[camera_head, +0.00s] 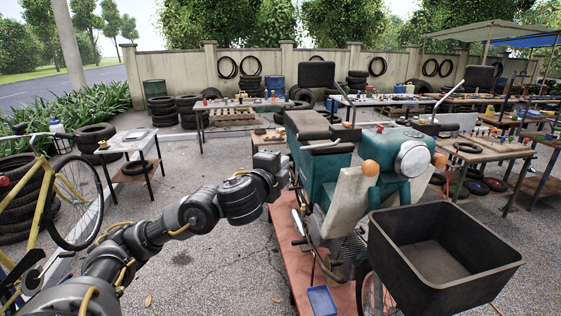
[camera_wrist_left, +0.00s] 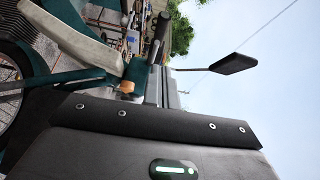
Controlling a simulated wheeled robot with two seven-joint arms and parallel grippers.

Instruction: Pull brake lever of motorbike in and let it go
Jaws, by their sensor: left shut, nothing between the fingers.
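The teal motorbike (camera_head: 330,180) stands on a reddish platform, with its round headlight and orange lamps facing me. A dark handlebar grip (camera_head: 326,148) is on its left side in the head view. The bike also shows turned on its side in the left wrist view (camera_wrist_left: 85,76), with a dark grip (camera_wrist_left: 161,30) and a black mirror (camera_wrist_left: 235,64). I cannot clearly make out the brake lever. My left gripper (camera_head: 272,161) is shut and empty, beside the bike and left of the grip, apart from it. Its fingertips are hard to see. My right gripper is not in view.
A large black basket (camera_head: 440,262) sits at the bike's front. The reddish platform (camera_head: 284,246) lies under the bike. A yellow bicycle (camera_head: 40,200) and tyres are at the left. Tables with parts stand behind. Paved ground left of the bike is mostly clear.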

